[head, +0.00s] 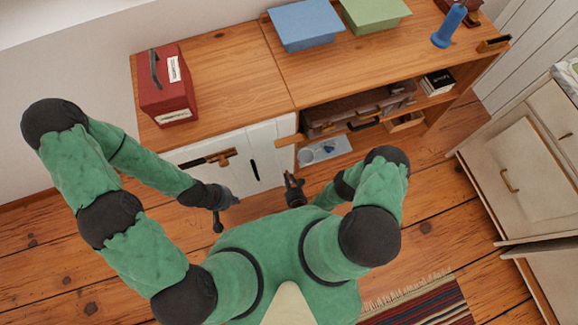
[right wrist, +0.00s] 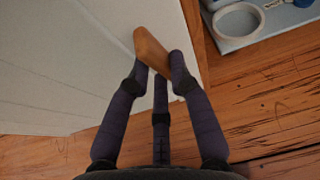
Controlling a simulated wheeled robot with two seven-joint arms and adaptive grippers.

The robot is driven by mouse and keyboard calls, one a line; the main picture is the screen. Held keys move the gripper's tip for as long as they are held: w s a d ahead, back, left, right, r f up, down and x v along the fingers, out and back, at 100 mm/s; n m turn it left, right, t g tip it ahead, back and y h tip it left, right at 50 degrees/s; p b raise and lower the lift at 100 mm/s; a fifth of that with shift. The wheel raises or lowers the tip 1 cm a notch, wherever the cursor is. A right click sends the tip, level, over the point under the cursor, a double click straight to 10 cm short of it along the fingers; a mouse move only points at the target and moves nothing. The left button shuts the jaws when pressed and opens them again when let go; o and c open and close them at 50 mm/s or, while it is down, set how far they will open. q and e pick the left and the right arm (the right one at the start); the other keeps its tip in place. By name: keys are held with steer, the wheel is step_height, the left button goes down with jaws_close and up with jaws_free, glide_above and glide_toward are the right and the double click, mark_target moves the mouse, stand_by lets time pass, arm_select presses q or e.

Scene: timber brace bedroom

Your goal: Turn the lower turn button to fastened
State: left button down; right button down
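The lower turn button (right wrist: 152,50) is a small wooden bar on the edge of the white cabinet door (right wrist: 85,60), in the right wrist view. It lies slanted. My right gripper (right wrist: 160,72) has its dark fingertips on both sides of the bar; whether they press on it is unclear. In the head view the right gripper (head: 293,188) is low in front of the cabinet, and the lower button cannot be made out there. Another wooden bar (head: 290,140) shows higher on the cabinet. My left gripper (head: 224,208) is empty, its fingers apart, in front of the doors (head: 235,160).
A wooden crosspiece (head: 208,158) is on the left door. A grey tray (head: 325,150) lies right of the doors, also seen in the wrist view (right wrist: 240,40). A red box (head: 167,88) stands on the cabinet top.

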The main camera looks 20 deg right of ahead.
steer(key=shift+a, duration=0.1)
steer(key=shift+a+f+n+t+h, duration=0.1)
steer(key=shift+f+n+t+h, duration=0.05)
steer(key=shift+n+h, duration=0.5)
steer(key=shift+a+f+n+t+h, duration=0.15)
steer(key=shift+n+h, duration=0.25)
steer(key=shift+n, duration=0.5)
steer(key=shift+a+f+n+t+h, duration=0.1)
steer(key=shift+n+h, duration=0.45)
steer(key=shift+n, duration=0.2)
steer(key=c, duration=1.1)
jaws_free()
steer(key=shift+r, duration=0.1)
